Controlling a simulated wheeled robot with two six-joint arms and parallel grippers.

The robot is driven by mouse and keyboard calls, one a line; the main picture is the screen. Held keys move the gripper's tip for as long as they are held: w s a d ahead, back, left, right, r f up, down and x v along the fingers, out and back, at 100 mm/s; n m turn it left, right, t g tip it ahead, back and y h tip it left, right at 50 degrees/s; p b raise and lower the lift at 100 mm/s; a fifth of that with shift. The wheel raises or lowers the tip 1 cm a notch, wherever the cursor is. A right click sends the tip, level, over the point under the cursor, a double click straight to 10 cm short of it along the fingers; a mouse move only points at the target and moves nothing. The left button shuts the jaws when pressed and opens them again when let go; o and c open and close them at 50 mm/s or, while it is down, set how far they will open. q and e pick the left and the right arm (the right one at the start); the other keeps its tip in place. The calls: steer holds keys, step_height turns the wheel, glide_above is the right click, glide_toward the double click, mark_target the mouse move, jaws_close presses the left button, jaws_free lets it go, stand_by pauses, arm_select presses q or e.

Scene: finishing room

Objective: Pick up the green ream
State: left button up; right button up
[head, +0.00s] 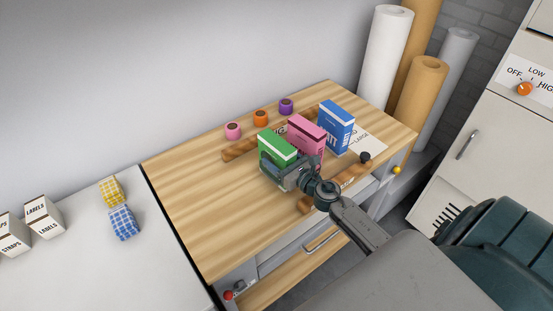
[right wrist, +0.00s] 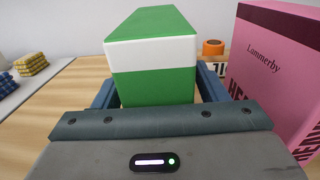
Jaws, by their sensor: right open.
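The green ream (head: 278,149) is a green box with a white band, standing upright on the wooden bench. In the right wrist view the green ream (right wrist: 152,60) stands between the two blue fingers of my right gripper (right wrist: 155,92). In the head view my right gripper (head: 290,176) is at the front of the green ream, low by the bench top. Its jaws are open, one finger on each side of the ream. Its fingertips are hidden behind the ream. My left gripper is not in view.
A pink ream (head: 306,135) stands close right of the green one, and a blue ream (head: 337,126) beyond it. Small rolls (head: 260,118) stand behind. A wooden strip (head: 342,182) lies along the front. The bench's left part (head: 200,205) is clear.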

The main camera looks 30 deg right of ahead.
jaws_close()
steer(key=shift+r, duration=0.1)
